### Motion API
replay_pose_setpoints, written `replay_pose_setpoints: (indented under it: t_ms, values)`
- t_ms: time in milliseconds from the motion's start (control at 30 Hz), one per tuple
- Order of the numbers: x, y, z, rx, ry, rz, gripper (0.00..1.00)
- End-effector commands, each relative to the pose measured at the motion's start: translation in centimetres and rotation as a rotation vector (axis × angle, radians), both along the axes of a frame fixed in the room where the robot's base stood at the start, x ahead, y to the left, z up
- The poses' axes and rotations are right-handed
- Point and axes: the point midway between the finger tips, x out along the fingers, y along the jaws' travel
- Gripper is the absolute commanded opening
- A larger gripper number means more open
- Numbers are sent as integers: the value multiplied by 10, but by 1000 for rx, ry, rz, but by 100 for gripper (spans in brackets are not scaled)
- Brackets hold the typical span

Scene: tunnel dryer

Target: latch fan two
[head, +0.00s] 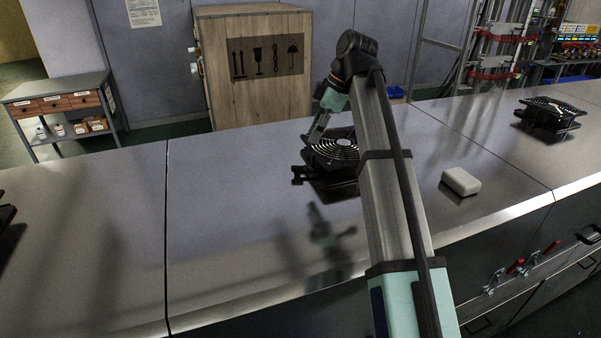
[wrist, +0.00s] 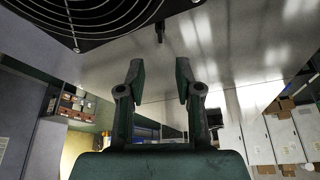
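A black fan (head: 335,150) with a round wire grille lies on the steel counter in the middle of the head view, partly behind my arm. Its grille (wrist: 85,12) fills the upper left of the wrist view. A small dark piece (head: 298,174) sticks out at the fan's left front side; a small dark peg (wrist: 160,32) shows beside the fan in the wrist view. My gripper (wrist: 158,78) is open and empty, its two fingers apart with the peg beyond them, not touching. In the head view my gripper (head: 312,137) hangs close above the fan's left edge.
The steel counter (head: 230,200) is clear left of the fan. A white block (head: 461,181) lies to the right. Another fan (head: 548,114) stands farther right, and a dark edge shows at far left. A wooden crate (head: 225,95) stands behind.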

Motion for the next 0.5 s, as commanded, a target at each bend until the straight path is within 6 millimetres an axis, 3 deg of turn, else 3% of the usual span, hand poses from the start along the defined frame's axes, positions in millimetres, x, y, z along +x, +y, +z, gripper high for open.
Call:
replay_pose_setpoints:
  t_ms: [33, 500]
  values:
    - [-2, 4, -15, 0, 2, 1, 34]
    - [-1, 34, -82, -1, 2, 1, 34]
